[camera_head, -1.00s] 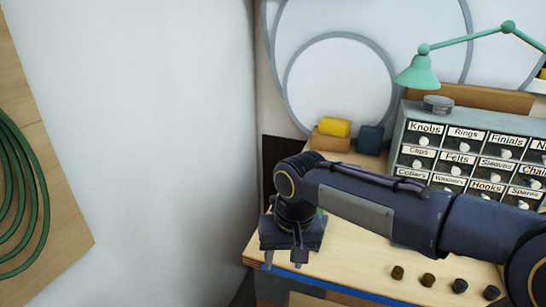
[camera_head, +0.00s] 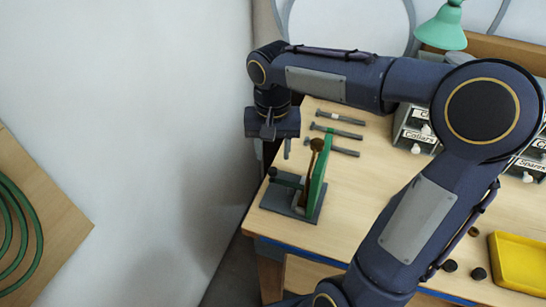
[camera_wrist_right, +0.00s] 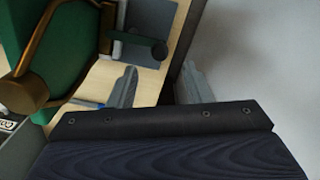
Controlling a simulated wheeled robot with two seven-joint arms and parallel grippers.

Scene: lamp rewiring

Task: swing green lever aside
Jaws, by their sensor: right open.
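A small fixture with a grey base (camera_head: 283,203) stands at the table's left corner. It has an upright green plate (camera_head: 319,172) with a brass-brown piece (camera_head: 316,146) at its top. A short dark green lever (camera_head: 289,182) with a dark round knob (camera_head: 272,172) sticks out to the left. In the wrist view the knob (camera_wrist_right: 160,48) and lever (camera_wrist_right: 132,39) show beyond the fingers, beside the large green plate (camera_wrist_right: 78,52). My right gripper (camera_head: 276,143) is open and empty, above and behind the fixture, apart from the knob. My left gripper is out of view.
Several rod-like tools (camera_head: 338,132) lie behind the fixture. A labelled drawer cabinet (camera_head: 412,128), a green lamp (camera_head: 443,28) and a yellow tray (camera_head: 520,262) are to the right. A white wall (camera_head: 130,120) rises on the left. My right arm covers part of the table.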

